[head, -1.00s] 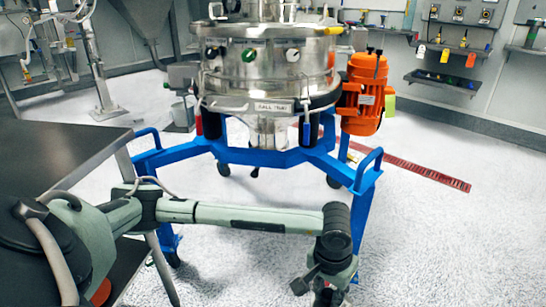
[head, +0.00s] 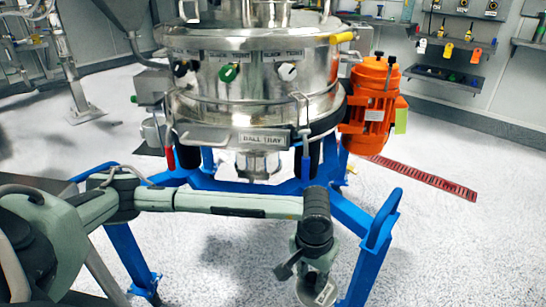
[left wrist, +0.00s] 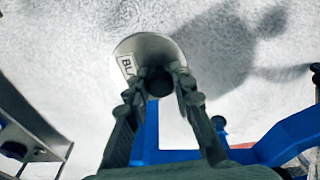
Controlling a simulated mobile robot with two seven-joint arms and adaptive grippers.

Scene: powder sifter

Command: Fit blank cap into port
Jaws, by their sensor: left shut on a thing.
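My left gripper (head: 312,272) is shut on the blank cap (head: 320,292), a pale metal disc held low in front of the sifter. In the left wrist view, the fingers (left wrist: 157,84) close around the cap's dark knob, and the cap's face (left wrist: 148,48) shows a label starting "BLA". I cannot tell which fitting is the port. My right gripper is out of view.
The sifter stands on a blue frame (head: 378,235) with raised handles close to my left gripper. A tray labelled "BALL TRAY" (head: 262,138) sits at its front. An orange motor (head: 371,105) is on its right.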

